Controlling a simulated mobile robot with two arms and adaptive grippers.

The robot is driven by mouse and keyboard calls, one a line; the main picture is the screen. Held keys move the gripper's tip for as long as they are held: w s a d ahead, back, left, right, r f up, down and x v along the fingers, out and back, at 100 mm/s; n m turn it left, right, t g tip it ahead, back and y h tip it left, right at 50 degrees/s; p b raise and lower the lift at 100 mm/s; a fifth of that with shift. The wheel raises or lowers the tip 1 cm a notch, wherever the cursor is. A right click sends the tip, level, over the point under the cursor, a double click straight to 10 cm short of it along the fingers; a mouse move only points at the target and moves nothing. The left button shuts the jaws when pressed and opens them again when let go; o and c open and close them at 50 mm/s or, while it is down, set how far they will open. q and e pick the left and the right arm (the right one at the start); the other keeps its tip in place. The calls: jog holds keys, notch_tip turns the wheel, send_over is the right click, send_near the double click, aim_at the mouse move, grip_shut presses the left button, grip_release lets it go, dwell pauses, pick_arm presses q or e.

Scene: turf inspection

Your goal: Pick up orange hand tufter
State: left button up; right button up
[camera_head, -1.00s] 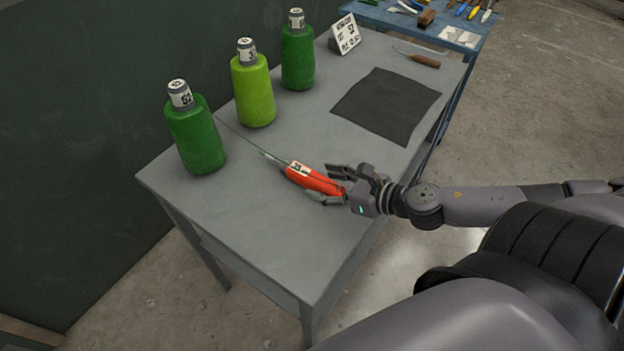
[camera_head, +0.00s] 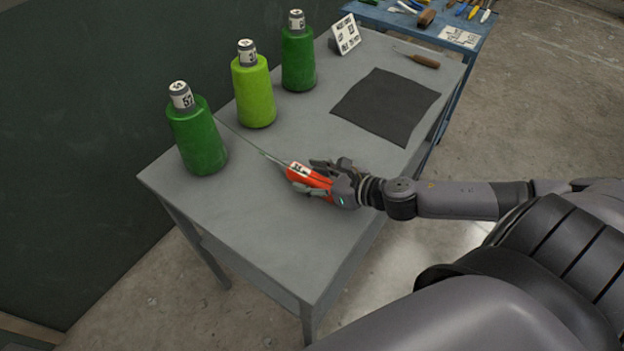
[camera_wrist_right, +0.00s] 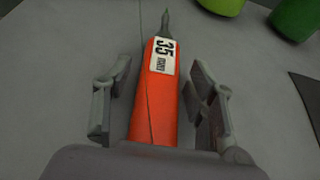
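The orange hand tufter (camera_head: 308,176) lies on the grey table (camera_head: 240,235), with its thin metal tip pointing up and left toward the green cones. A white label marked 35 is on its body. My right gripper (camera_head: 314,178) is around the tufter's handle, one finger on each side. In the right wrist view the tufter (camera_wrist_right: 157,100) runs between the two open fingers of the gripper (camera_wrist_right: 158,105), with a visible gap on both sides. The rear end of the handle is hidden by the gripper's palm. My left gripper is not in view.
Two dark green cones (camera_head: 197,140) (camera_head: 298,58) and a lime green cone (camera_head: 254,92) stand along the table's far left edge. A dark cloth square (camera_head: 386,105), a marker stand (camera_head: 345,36) and a wooden-handled tool (camera_head: 424,61) lie further back. The table's near end is clear.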

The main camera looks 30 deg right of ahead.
grip_shut()
dwell(0.4)
jog(key=shift+r, duration=0.1)
